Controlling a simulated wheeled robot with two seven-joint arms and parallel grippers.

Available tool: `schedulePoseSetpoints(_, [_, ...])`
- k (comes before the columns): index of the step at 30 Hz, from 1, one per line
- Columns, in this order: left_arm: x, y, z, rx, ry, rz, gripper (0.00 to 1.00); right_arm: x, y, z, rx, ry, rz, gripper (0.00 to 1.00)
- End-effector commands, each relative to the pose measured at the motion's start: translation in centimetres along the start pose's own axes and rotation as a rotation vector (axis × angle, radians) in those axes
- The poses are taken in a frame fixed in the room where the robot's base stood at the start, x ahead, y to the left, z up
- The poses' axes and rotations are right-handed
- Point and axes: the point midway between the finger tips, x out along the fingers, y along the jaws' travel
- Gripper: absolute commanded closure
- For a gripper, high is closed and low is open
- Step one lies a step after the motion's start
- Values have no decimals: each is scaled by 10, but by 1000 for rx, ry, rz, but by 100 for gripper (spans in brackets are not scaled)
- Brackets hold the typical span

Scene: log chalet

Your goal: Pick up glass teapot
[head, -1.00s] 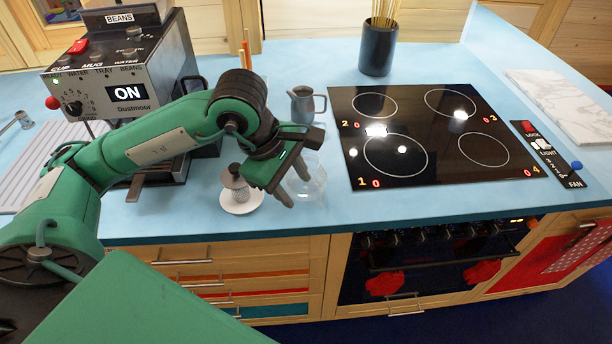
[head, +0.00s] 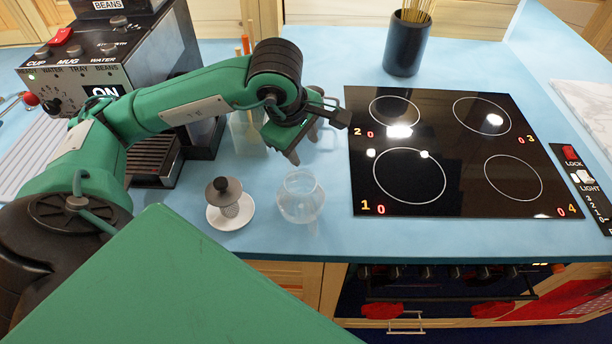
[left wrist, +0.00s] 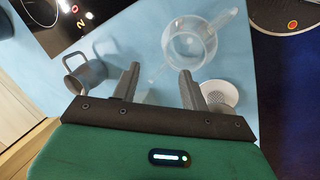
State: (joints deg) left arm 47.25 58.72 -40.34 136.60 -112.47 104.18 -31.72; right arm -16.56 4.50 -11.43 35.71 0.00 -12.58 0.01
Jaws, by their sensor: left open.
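The glass teapot (head: 301,199), a clear round vessel, stands upright on the blue counter in the head view, left of the hob. It also shows in the left wrist view (left wrist: 190,48), with a clear projection toward the upper right. My left gripper (head: 303,145) is open and empty, behind the teapot in the head view and apart from it. In the left wrist view, its fingers (left wrist: 160,70) point toward the teapot, with a gap between. A grey lid with a strainer (head: 222,191) stands on a white saucer left of the teapot. My right gripper is out of view.
A grey pitcher (left wrist: 86,76) stands close to my left gripper, mostly hidden in the head view. The black hob (head: 450,150) is at right, a coffee machine (head: 150,75) at left. A dark pot of sticks (head: 405,48) stands behind. Counter right of the teapot is clear.

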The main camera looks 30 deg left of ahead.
Motion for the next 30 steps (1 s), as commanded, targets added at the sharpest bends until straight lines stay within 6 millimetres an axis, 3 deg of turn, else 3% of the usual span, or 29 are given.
schedulePoseSetpoints(8, [50, -1, 0, -1, 1, -5, 55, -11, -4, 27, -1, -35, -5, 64])
schedulePoseSetpoints(18, [74, -4, 2, 0, 0, -5, 55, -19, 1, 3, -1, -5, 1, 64])
schedulePoseSetpoints(30, [117, -9, 4, 0, 1, -1, 55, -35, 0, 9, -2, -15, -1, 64])
